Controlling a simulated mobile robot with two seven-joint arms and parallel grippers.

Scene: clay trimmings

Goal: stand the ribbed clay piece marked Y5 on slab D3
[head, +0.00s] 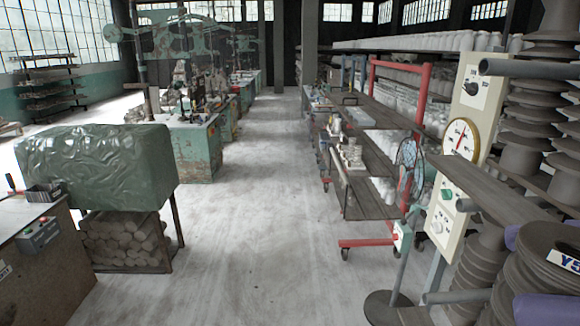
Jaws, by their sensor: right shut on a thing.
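The ribbed clay piece (535,265), dark grey-brown with stacked ridges, is at the bottom right edge of the head view. A white label on it reads Y5, and its right part is cut off by the frame. My right gripper (528,273) shows as purple finger pads, one above and one below, shut on this piece. The rest of that gripper is hidden or out of frame. My left gripper is not in view. I see no slab marked D3.
A control panel (447,205) with a round gauge and buttons stands at the right, beside stacks of ribbed clay pieces (535,90). A red-framed trolley (375,243) is right of the clear floor aisle (235,225). A green-covered stack (95,165) and a bench (35,270) are at left.

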